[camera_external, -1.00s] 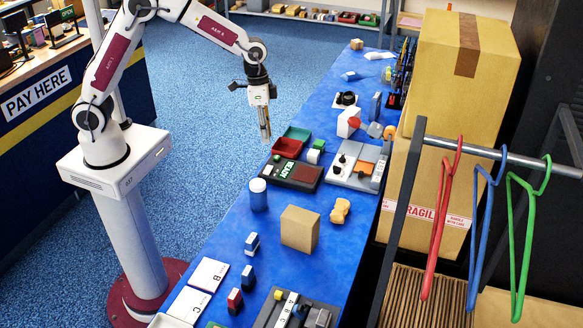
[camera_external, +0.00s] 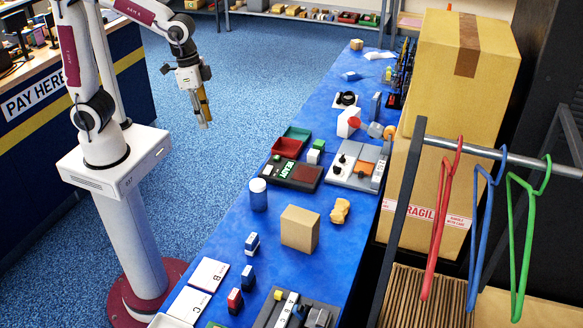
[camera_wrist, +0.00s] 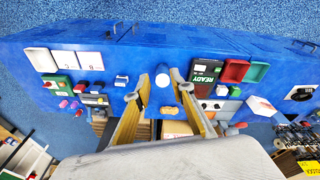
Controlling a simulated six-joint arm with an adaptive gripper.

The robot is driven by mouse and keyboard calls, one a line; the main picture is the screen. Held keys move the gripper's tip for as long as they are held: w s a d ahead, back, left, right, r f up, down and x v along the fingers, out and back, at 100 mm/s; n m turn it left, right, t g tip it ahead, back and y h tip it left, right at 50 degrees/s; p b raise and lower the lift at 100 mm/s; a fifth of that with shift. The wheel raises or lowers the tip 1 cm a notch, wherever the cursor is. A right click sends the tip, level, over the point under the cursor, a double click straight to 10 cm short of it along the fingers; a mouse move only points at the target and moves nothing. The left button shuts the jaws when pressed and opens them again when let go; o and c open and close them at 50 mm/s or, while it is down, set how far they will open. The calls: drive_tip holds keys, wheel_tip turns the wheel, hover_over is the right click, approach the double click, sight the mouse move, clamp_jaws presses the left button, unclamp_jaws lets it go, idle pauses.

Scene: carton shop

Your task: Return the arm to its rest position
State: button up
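My arm stands on its white column at the left of the external view. My gripper (camera_external: 205,120) hangs over the blue carpet, left of the blue table and clear of it, with its yellow-lined fingers pointing down. In the wrist view, my gripper (camera_wrist: 161,78) shows two fingers spread apart with nothing held between them. The table, a blue bottle and a tan sponge-like piece show in the gap, farther off below.
The blue table (camera_external: 228,262) carries a blue bottle (camera_external: 258,195), a cardboard box (camera_external: 299,230), a READY panel (camera_external: 291,173) and red and green trays. Tall cartons (camera_external: 462,90) and a hanger rail stand at right. The carpet around my gripper is free.

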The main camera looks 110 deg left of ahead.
drive_tip(key=s+d+r+m+t, duration=0.1)
drive_tip(key=s+d+r+t, duration=0.1)
drive_tip(key=s+d, duration=0.3)
drive_tip(key=s+d+r+m+t, duration=0.1)
drive_tip(key=s+d+r, duration=0.3)
drive_tip(key=s, duration=0.4)
drive_tip(key=shift+s+d+r+m+t, duration=0.15)
drive_tip(key=shift+s+d+m+t, duration=0.1)
drive_tip(key=shift+d+m+t, duration=0.25)
drive_tip(key=shift+o, duration=0.5)
drive_tip(key=shift+a, duration=0.15)
idle(1.9)
